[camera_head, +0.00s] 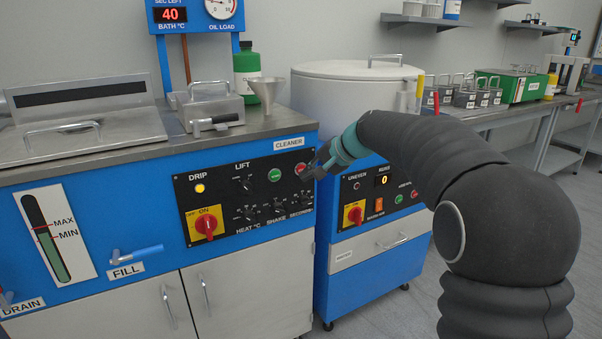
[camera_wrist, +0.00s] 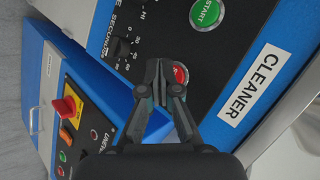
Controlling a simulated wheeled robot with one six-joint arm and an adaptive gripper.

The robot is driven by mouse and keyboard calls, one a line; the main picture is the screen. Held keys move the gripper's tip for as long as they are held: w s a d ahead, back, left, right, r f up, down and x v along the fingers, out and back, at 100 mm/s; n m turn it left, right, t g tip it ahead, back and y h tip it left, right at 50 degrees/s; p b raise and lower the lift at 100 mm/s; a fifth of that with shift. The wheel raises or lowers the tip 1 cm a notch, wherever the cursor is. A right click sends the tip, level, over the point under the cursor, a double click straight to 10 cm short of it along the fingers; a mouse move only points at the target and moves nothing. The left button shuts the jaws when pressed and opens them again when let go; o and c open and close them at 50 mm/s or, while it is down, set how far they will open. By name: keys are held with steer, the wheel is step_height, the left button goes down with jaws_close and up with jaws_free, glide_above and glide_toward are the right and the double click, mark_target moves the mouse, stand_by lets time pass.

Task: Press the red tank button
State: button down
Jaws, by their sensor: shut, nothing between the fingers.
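The red tank button (camera_head: 300,169) is on the black control panel of the blue cleaner, right of the green button (camera_head: 274,175). In the wrist view the red button (camera_wrist: 181,75) shows partly behind my fingertips. My gripper (camera_head: 317,170) is shut and empty, at the right end of the panel. In the wrist view its fingertips (camera_wrist: 163,72) overlap the left part of the red button; I cannot tell whether they touch it. The green START button (camera_wrist: 206,13) is above it.
The panel also has a red and yellow rotary switch (camera_head: 206,224), several black knobs and a lit yellow lamp (camera_head: 200,188). A second blue machine (camera_head: 370,262) stands close on the right with its own panel and red switch. A funnel (camera_head: 266,90) and a green bottle (camera_head: 246,68) stand on top.

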steer(key=shift+s+d, duration=0.2)
steer(key=shift+s, duration=0.1)
steer(key=s+d+b, duration=0.1)
steer(key=s, duration=0.1)
steer(key=s+d+b, duration=0.1)
steer(key=s+b, duration=0.1)
steer(key=shift+d, duration=0.4)
stand_by(0.7)
